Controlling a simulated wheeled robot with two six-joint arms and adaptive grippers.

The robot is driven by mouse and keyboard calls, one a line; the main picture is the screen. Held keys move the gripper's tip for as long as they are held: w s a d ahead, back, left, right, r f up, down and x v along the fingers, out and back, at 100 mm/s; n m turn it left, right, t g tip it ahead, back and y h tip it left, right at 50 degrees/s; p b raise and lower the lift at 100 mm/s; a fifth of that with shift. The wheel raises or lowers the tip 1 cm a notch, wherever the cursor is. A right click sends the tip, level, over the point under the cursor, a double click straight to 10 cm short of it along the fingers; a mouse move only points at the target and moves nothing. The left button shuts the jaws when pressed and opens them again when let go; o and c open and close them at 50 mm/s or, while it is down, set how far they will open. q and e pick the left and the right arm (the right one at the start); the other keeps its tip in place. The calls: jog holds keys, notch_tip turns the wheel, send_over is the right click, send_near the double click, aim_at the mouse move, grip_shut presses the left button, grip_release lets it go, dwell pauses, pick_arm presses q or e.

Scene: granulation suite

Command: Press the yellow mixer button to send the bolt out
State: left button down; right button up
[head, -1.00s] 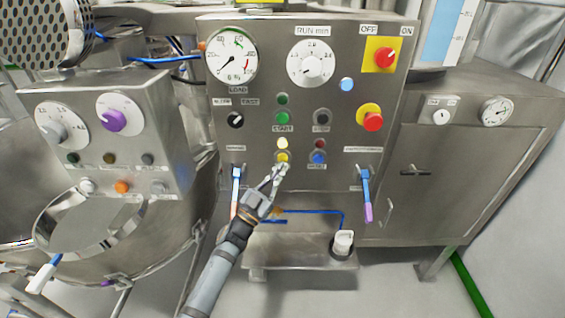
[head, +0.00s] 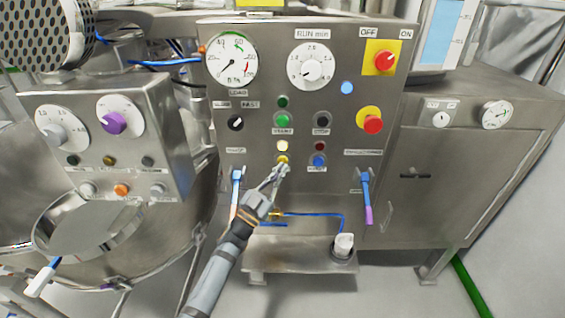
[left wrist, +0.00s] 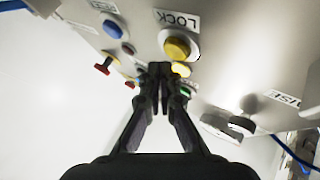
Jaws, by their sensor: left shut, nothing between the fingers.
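The yellow button (head: 283,160) sits low in the middle of the steel control panel, under a pale yellow lamp (head: 283,146). It also shows in the left wrist view (left wrist: 177,47), beside a LOCK label that appears upside down. My left gripper (head: 282,169) is shut and empty, its tips just below the button in the head view. In the left wrist view the closed fingertips (left wrist: 160,70) are close to the button, slightly to its left; I cannot tell whether they touch it. No bolt can be made out. My right gripper is not in view.
A blue button (head: 319,161) and a red stop knob (head: 372,124) are right of the yellow button. The green START button (head: 282,120) is above. Blue-handled levers hang on both sides (head: 237,178) (head: 365,178). A steel tray (head: 290,258) lies below.

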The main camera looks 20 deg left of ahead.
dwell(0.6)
pick_arm(q)
jog(key=shift+w+r, duration=0.15)
jog(key=shift+w, duration=0.1)
jog(key=shift+w+r, duration=0.35)
jog(key=shift+r, duration=0.05)
dwell(1.5)
jog(key=shift+s+f, duration=0.3)
jog(key=shift+f, duration=0.65)
jog(key=shift+s+d+p, duration=0.15)
jog(key=shift+s+p, duration=0.45)
jog(key=shift+s, duration=0.55)
jog(key=shift+s+d+p, duration=0.15)
jog(key=shift+s+p, duration=0.45)
jog(key=shift+s, duration=0.5)
